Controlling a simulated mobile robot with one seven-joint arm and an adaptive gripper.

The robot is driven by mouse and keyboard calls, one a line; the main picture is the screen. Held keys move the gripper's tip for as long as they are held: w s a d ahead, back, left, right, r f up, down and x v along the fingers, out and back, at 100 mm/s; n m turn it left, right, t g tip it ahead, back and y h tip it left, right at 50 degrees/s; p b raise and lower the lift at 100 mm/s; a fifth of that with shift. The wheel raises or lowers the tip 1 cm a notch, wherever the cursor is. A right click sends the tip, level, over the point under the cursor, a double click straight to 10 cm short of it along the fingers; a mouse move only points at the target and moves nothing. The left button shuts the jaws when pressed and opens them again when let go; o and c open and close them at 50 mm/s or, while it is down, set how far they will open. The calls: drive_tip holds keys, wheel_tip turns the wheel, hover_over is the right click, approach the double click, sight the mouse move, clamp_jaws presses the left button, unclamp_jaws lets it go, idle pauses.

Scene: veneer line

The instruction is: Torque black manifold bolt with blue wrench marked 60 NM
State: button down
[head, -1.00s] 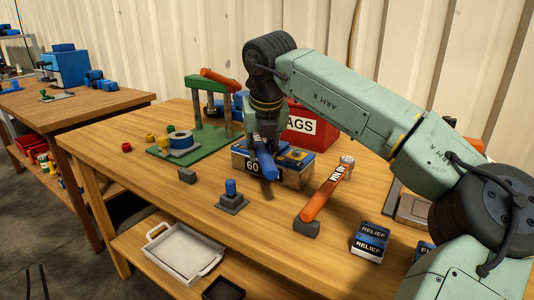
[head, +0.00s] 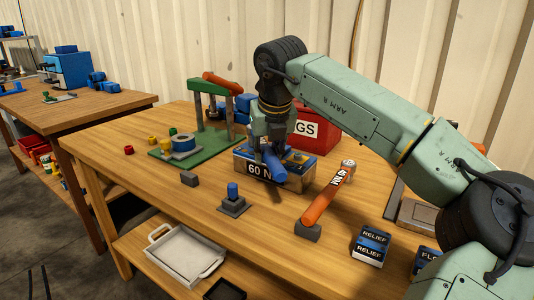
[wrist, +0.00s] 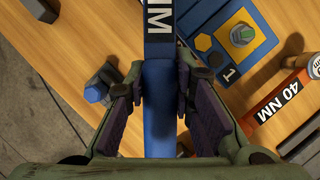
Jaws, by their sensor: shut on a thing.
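My gripper (wrist: 161,85) is shut on the blue wrench (wrist: 159,110), its fingers on both sides of the handle. The wrench's black label shows "NM" in the wrist view and "60 N" in the head view; its head lies outside the wrist view. In the head view my gripper (head: 270,145) is over the manifold block (head: 294,180), with the blue wrench handle (head: 274,163) in front of it. In the wrist view the manifold's blue top (wrist: 262,15) carries a yellow hexagon, a dark hexagon (wrist: 217,60), a greenish bolt (wrist: 242,35) and a "1" tag.
An orange wrench (head: 328,199) marked 40 NM leans on a grey rest at the right. A blue hex post (head: 232,190) on a grey base and a small grey block (head: 189,179) stand in front. A green stand (head: 196,143) and red box (head: 318,130) are behind.

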drive_tip(key=shift+r+p, duration=1.65)
drive_tip(key=shift+r, duration=0.8)
